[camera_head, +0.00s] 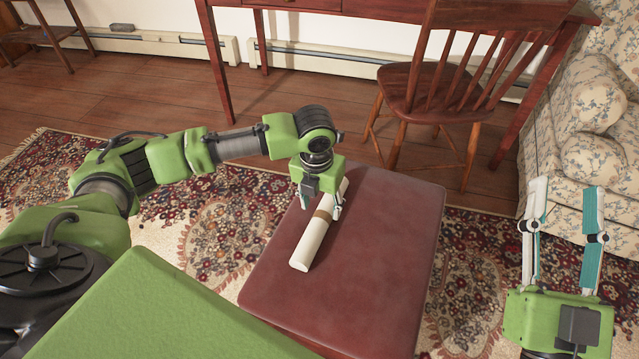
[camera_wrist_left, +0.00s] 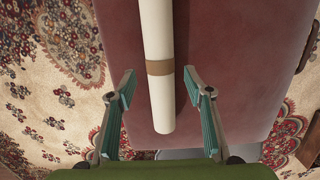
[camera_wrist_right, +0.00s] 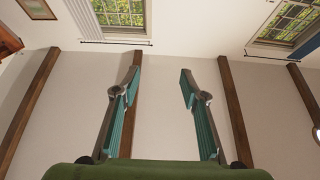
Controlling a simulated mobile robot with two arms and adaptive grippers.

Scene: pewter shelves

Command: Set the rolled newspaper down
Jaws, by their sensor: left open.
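The rolled newspaper (camera_head: 314,236) is a white roll with a brown band, lying on the dark red flat top (camera_head: 375,260) of a low ottoman or table. It also shows in the left wrist view (camera_wrist_left: 158,105), running between the fingers. My left gripper (camera_head: 321,205) is open, its fingers on either side of the roll near its far end, with a gap on both sides in the left wrist view. The far end of the roll is partly hidden by my gripper in the head view. My right gripper (camera_head: 563,215) is open and empty, raised at the right.
A wooden chair (camera_head: 410,93) and a desk (camera_head: 325,8) stand behind the red top. A floral armchair (camera_head: 590,110) is at the right. A patterned rug (camera_head: 195,245) lies around the red top. The top's right and near parts are bare.

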